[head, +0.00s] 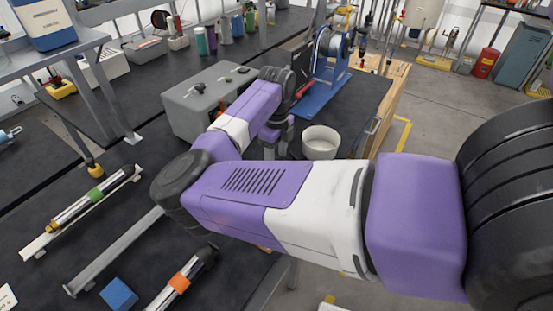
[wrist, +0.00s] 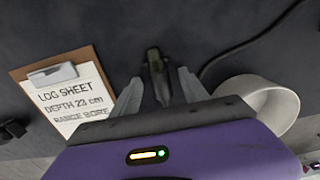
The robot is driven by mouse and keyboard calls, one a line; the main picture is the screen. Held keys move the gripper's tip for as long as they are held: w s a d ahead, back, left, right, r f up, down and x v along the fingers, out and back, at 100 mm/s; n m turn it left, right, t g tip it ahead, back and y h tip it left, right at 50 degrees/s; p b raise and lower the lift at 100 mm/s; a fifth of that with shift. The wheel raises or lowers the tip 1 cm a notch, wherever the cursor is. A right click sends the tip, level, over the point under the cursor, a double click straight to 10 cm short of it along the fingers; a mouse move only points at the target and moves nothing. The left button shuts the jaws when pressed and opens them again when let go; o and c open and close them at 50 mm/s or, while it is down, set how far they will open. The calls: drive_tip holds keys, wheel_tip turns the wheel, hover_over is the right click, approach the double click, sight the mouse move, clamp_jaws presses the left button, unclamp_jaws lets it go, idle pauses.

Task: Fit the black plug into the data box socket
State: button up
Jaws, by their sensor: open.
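The black plug (wrist: 157,70) appears as a small dark piece in the wrist view, lying on the dark bench top. My gripper (wrist: 161,80) is open, with one pale finger on each side of the plug; I cannot tell whether either finger touches it. In the head view my gripper (head: 277,150) points down at the bench beside a grey box (head: 190,113), which looks like the data box. Dark fittings show on the box's top; I cannot make out the socket. The plug is hidden in the head view.
A white bowl (head: 321,142) stands just right of my gripper, also in the wrist view (wrist: 262,104). A clipboard with a log sheet (wrist: 70,97) lies to the left there. A dark cable (wrist: 245,45) runs across the bench. A blue reel stand (head: 325,75) stands behind.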

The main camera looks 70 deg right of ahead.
drive_tip(key=shift+f, duration=0.3)
clamp_jaws()
drive_tip(key=shift+r, duration=0.1)
